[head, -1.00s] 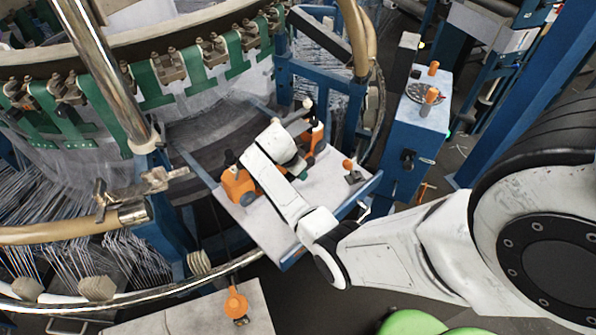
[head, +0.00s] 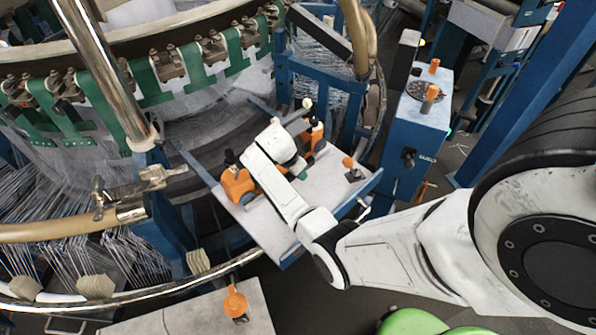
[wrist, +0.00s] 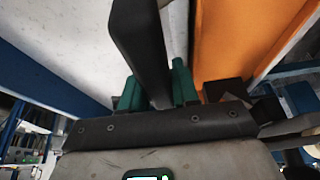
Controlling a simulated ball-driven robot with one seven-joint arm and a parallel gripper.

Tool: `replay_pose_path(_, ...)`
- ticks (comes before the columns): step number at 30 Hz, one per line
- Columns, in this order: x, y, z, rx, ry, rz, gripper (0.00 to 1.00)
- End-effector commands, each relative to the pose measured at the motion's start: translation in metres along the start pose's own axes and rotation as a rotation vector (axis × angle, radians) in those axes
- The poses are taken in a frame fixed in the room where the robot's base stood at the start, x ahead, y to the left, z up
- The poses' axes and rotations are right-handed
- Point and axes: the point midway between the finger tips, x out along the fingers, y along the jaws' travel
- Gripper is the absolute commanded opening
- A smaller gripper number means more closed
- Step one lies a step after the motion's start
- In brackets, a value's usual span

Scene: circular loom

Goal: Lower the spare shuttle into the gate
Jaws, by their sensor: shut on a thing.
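The spare shuttle appears as orange bodywork on both sides of my wrist in the head view, with a left end (head: 237,186) and a right part (head: 317,138); my wrist hides the middle. It also shows as a broad orange face in the wrist view (wrist: 240,40). My gripper (wrist: 157,92) is shut on the shuttle, with green pieces and a black bar between the jaws and the view ahead. In the head view its fingertips are mostly hidden. The shuttle is over a pale, blue-edged platform (head: 268,228) beside the loom; contact and the gate opening cannot be made out.
The circular loom (head: 200,90), with green straps and clips, stands behind and left. A metal post (head: 100,75) rises at left. An orange-knobbed handle (head: 352,168) is at the platform's right. A blue control box (head: 415,120) stands farther right. An orange fitting (head: 235,302) is below.

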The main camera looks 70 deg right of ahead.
Motion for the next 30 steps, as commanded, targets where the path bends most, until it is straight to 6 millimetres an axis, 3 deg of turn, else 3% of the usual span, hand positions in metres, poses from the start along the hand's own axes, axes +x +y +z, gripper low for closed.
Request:
replay_pose_path(1, 0.001, 0.000, 0.000, 0.000, 0.001, 0.000, 0.00)
replay_pose_path(2, 0.001, 0.000, 0.000, 0.000, 0.001, 0.000, 0.32)
replay_pose_path(11, 0.001, 0.001, 0.001, -0.001, 0.000, 0.002, 0.60)
replay_pose_path(20, -0.001, 0.002, 0.002, -0.002, -0.002, 0.004, 0.60)
replay_pose_path(23, -0.012, 0.001, 0.002, -0.003, -0.001, 0.001, 0.60)
replay_pose_path(30, -0.057, 0.000, 0.001, 0.000, -0.001, -0.002, 0.60)
